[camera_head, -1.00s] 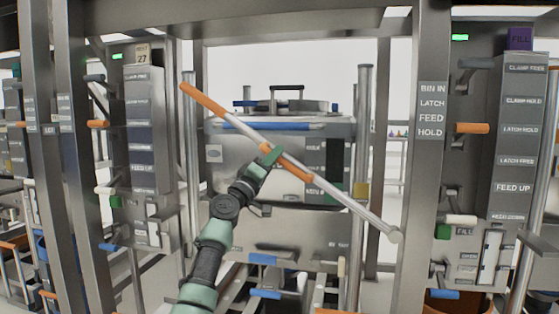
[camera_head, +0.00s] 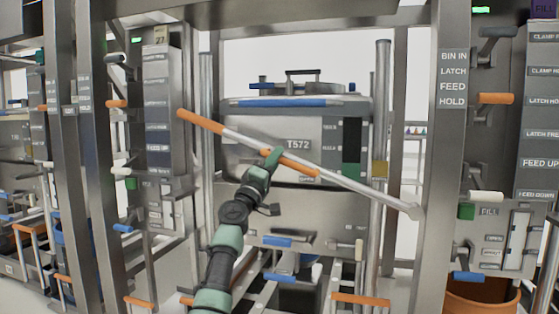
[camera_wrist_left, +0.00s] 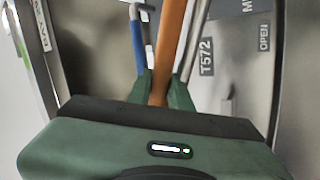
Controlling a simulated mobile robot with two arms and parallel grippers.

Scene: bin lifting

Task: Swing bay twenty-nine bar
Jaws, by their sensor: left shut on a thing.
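A long bar (camera_head: 350,183) slants across the front of the middle bay in the head view, from an orange end (camera_head: 203,122) high on the left to a pivot (camera_head: 415,212) at the right post. A shorter orange grip (camera_head: 301,167) lies along its middle. My left gripper (camera_head: 272,158) is shut on this orange grip; the left wrist view shows the orange grip (camera_wrist_left: 171,45) between the fingers, with a silver rod beside it. Behind the bar stands a grey bin (camera_head: 240,135) marked T572. No number for this bay is readable. My right gripper is not in view.
Steel posts (camera_head: 441,160) flank the bay. The right panel has an orange lever (camera_head: 496,99) and a white lever (camera_head: 485,197). Blue handles (camera_head: 281,278) and an orange rail (camera_head: 361,300) sit low in front.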

